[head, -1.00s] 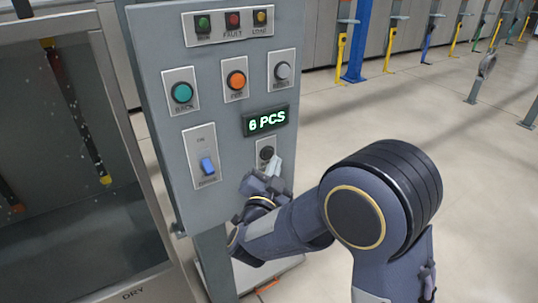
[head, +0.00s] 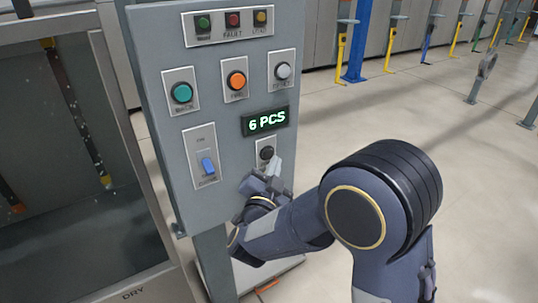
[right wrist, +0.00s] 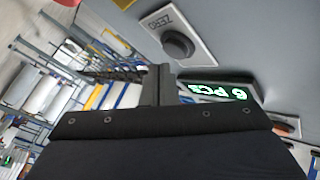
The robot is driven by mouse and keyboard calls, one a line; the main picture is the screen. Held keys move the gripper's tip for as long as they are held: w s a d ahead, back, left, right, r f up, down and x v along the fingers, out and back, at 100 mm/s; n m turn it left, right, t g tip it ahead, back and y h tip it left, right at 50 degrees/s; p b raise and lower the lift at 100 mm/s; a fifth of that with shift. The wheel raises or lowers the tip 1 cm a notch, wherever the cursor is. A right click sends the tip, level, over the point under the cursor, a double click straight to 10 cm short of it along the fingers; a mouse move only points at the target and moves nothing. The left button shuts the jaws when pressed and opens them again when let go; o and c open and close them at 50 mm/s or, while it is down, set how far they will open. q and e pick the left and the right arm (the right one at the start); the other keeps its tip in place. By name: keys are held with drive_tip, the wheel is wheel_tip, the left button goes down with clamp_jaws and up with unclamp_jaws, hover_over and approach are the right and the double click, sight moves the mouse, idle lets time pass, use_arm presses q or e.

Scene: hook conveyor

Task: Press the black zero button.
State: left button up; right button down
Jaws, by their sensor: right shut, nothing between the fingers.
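The black zero button (head: 266,153) sits on a light plate at the lower right of the grey control panel (head: 155,100). In the right wrist view the black button (right wrist: 178,44) stands out from its plate marked ZERO. My right gripper (head: 276,165) is shut and empty, its fingertips just below and right of the button in the head view. In the right wrist view the shut fingers (right wrist: 158,75) show below the button, apart from it in the picture; contact cannot be made out. My left gripper is not in view.
The display (head: 266,121) above the button reads 6 PCS. Near it are a blue switch (head: 208,165), an orange button (head: 236,80), a green button (head: 182,92) and a grey button (head: 282,71). A tank marked DRY (head: 130,293) stands left.

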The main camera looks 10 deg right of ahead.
drive_tip(key=shift+w, duration=0.1)
idle(0.4)
drive_tip(key=shift+w+a, duration=0.15)
drive_tip(key=shift+w, duration=0.15)
drive_tip(key=shift+w+a+b, duration=0.15)
drive_tip(key=shift+w+b, duration=0.2)
drive_tip(key=shift+b, duration=0.05)
idle(0.6)
drive_tip(key=shift+s, duration=0.1)
drive_tip(key=shift+s+d+b, duration=0.3)
drive_tip(key=shift+s+b, duration=0.05)
drive_tip(key=shift+s, duration=0.3)
drive_tip(key=shift+s+d+b, duration=0.15)
drive_tip(key=shift+s+d, duration=0.15)
drive_tip(key=shift+s, duration=0.5)
drive_tip(key=shift+s+d+b, duration=0.2)
drive_tip(key=shift+s+d, duration=0.05)
drive_tip(key=shift+s, duration=0.5)
drive_tip(key=shift+s+d+b, duration=0.15)
drive_tip(key=shift+s+d, duration=0.15)
drive_tip(key=shift+s, duration=0.5)
